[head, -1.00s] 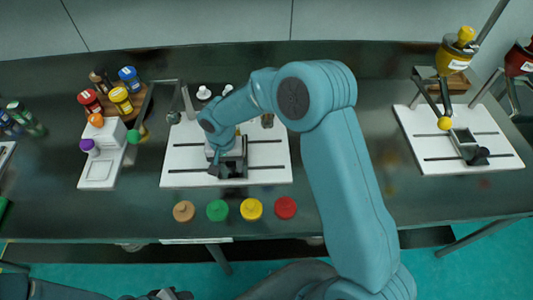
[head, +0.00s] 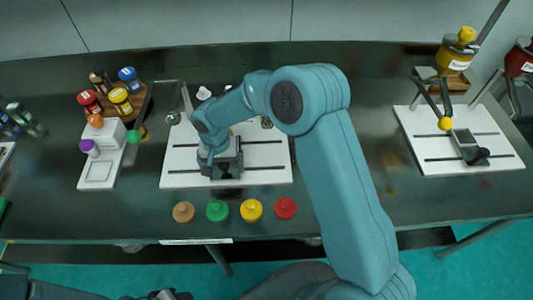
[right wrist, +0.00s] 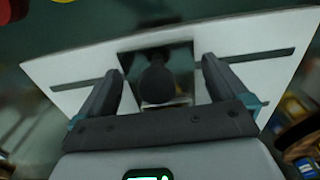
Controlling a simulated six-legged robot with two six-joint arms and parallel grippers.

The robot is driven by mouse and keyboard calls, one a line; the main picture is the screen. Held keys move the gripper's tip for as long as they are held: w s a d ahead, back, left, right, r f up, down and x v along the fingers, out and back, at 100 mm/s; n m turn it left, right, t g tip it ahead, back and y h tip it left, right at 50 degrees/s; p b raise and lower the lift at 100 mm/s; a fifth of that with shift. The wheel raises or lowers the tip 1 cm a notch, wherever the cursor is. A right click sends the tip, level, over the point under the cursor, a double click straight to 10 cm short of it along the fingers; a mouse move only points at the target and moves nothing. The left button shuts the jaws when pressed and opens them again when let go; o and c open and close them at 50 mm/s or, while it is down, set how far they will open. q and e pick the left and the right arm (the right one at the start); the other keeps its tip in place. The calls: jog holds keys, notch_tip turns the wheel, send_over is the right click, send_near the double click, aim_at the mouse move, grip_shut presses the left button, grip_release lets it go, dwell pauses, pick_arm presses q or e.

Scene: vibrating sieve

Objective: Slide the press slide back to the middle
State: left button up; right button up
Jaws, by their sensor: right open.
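The press slide (head: 236,164) is a grey block with a dark opening on a white base plate (head: 270,178) with two dark slots. It sits right of the plate's left end, partly hidden by my right arm. Its round black knob (right wrist: 157,82) shows in the right wrist view. My right gripper (head: 209,166) is low over the plate at the slide. In the right wrist view its open fingers (right wrist: 160,78) stand on either side of the knob, with gaps visible. Dark parts at the head view's bottom edge look like my left gripper (head: 166,295); its fingers cannot be made out.
Brown, green, yellow and red knobbed discs (head: 250,210) line the front of the dark bench. A white stand (head: 98,173) and a wooden tray of jars (head: 140,101) are at left. A second white plate (head: 475,160) with a similar slide stands at right.

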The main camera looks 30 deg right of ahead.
jog(key=shift+r+p, duration=2.55)
jog(key=shift+r, duration=2.05)
jog(key=shift+f, duration=0.1)
jog(key=shift+s, duration=0.1)
